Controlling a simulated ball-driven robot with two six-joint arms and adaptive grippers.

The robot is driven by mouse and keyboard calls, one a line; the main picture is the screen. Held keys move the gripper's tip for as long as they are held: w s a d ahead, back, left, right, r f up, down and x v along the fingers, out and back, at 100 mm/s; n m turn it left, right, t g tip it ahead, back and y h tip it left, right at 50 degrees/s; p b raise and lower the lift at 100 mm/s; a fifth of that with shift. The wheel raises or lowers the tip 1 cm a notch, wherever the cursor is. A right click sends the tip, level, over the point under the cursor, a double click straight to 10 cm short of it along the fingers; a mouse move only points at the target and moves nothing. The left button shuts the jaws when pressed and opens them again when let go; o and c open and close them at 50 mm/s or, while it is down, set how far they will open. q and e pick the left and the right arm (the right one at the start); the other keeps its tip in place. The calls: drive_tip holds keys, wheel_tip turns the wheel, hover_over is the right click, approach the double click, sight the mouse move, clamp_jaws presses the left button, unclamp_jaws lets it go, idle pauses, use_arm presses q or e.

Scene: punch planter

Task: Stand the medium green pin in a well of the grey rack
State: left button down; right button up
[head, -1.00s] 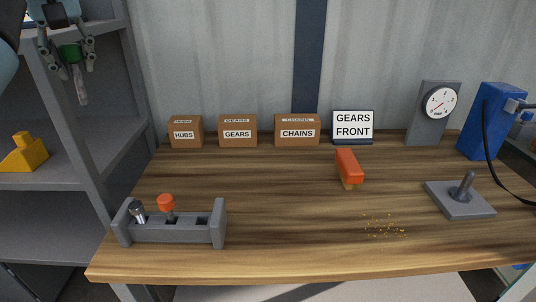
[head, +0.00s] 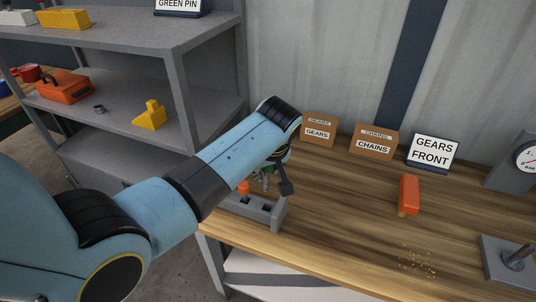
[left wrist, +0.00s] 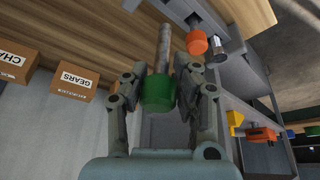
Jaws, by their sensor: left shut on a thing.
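The medium green pin, with a green head (left wrist: 158,94) and a grey shaft, is held between the fingers of my left gripper (left wrist: 158,82), shaft pointing away from the palm. In the head view my left gripper (head: 268,172) is above and behind the grey rack (head: 277,217), and only a little green shows there. The shaft tip appears apart from the rack, but my arm hides part of this. An orange-headed pin (head: 243,187) stands in the rack and also shows in the left wrist view (left wrist: 197,43), beside a metal-headed pin (left wrist: 216,49). My right gripper is out of view.
Boxes marked GEARS (head: 319,131) and CHAINS (head: 373,141) and a GEARS FRONT sign (head: 432,152) stand at the wall. An orange block-like object (head: 409,193) is to the right. Grey shelves (head: 120,65) stand left.

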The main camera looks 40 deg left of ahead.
sight(267, 185)
use_arm(q)
drive_tip(key=shift+f, duration=0.1)
drive_tip(key=shift+s+h+p, duration=0.2)
drive_tip(key=shift+h+p, duration=0.1)
drive_tip(key=shift+p, duration=0.2)
wheel_tip(267, 185, down, 5)
drive_tip(key=b, duration=0.4)
drive_tip(key=shift+w+d+f, duration=0.1)
drive_tip(key=shift+f, duration=0.25)
idle(0.4)
idle(0.4)
